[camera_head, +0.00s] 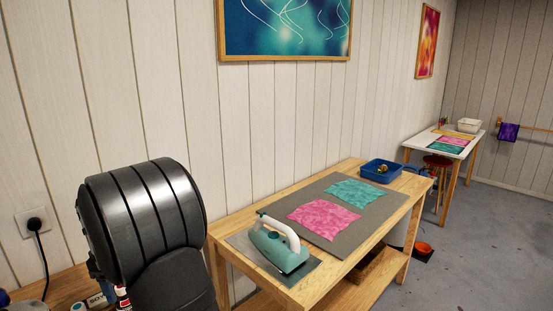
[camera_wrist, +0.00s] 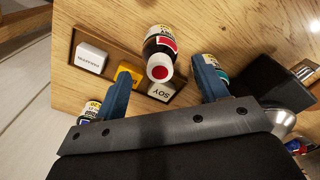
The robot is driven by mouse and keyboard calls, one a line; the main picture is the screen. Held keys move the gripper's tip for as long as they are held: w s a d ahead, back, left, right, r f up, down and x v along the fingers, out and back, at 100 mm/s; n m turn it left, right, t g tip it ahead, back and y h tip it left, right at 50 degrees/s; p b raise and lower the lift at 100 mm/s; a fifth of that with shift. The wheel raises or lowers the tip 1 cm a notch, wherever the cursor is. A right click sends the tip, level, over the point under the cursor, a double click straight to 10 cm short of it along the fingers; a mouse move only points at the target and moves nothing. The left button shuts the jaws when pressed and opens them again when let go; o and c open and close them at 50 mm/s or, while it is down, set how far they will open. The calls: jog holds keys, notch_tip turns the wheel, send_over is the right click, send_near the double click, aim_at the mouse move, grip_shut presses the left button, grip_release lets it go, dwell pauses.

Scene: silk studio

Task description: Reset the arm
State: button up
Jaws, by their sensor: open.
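My gripper (camera_wrist: 165,70) shows in the wrist view with its two blue fingers spread wide, pointing toward a wooden worktop (camera_wrist: 225,25). A small bottle with a red end and a white-and-red label (camera_wrist: 160,42) appears between the fingers, with a visible gap on both sides. Nothing is held. In the head view my dark, ribbed arm fills the lower left, and the fingers are hidden behind it.
More bottles stand close to both fingers. A dark block (camera_wrist: 268,82) is at right. In the head view, an iron (camera_head: 278,248) stands on the bench right of my arm.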

notch_tip(320, 180, down, 2)
jog(key=shift+f, duration=0.2)
notch_tip(320, 180, up, 10)
jog(key=shift+r, duration=0.2)
notch_tip(320, 180, down, 12)
notch_tip(320, 180, up, 16)
jog(key=s+d+r, duration=0.1)
jog(key=s+d, duration=0.2)
jog(key=d, duration=0.6)
jog(key=s+d+r, duration=0.1)
jog(key=s+d, duration=0.3)
jog(key=d, duration=0.6)
jog(key=s+d+f, duration=0.5)
jog(key=d+f, duration=0.1)
jog(key=shift+d+f, duration=0.3)
jog(key=shift+f, duration=0.05)
